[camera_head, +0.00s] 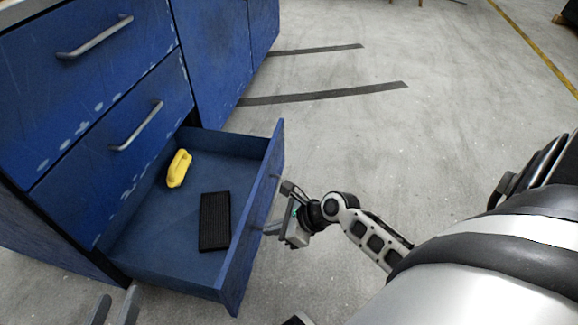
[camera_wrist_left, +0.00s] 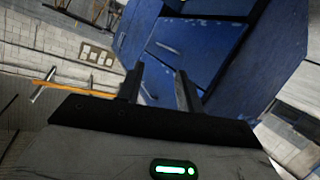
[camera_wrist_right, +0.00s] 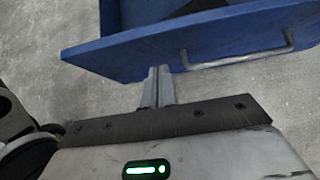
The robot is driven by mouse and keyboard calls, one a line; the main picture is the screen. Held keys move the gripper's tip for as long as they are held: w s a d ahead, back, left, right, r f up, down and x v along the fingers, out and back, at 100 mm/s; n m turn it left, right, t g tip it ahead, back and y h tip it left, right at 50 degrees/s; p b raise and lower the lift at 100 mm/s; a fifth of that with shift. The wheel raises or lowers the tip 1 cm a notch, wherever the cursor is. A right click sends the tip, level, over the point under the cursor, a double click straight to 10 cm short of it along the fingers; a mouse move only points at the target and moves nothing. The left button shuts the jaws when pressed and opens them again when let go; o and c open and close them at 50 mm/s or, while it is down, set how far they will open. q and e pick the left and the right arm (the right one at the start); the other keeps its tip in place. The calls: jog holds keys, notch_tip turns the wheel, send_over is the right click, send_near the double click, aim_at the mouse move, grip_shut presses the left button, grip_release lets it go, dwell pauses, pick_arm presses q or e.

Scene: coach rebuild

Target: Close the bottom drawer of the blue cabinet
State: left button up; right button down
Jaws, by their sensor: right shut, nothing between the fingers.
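The blue cabinet (camera_head: 95,85) stands at the left of the head view. Its bottom drawer (camera_head: 170,235) is pulled well out. In the right wrist view the drawer front (camera_wrist_right: 130,58) crosses the top, with its grey bar handle (camera_wrist_right: 240,57) to the right of my fingers. My right gripper (camera_head: 271,228) is shut and empty, its tips (camera_wrist_right: 158,72) at the outer face of the drawer front; I cannot tell whether they touch. My left gripper (camera_head: 112,310) is open and empty at the bottom left of the head view, with the cabinet beyond its fingers (camera_wrist_left: 158,88).
A yellow object (camera_head: 179,168) and a black ribbed rectangular item (camera_head: 215,222) lie inside the drawer. The upper drawers with bar handles (camera_head: 137,126) are shut. Grey floor right of the cabinet is clear, with dark strips (camera_head: 325,94) on it.

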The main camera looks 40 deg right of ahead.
aim_at(245, 228)
jog(key=w+a, duration=0.2)
jog(key=w+b, duration=0.1)
jog(key=shift+w+a+f, duration=0.15)
jog(key=shift+a+f, duration=0.1)
jog(key=shift+a, duration=0.15)
jog(key=shift+w+a, duration=0.1)
jog(key=shift+r, duration=0.1)
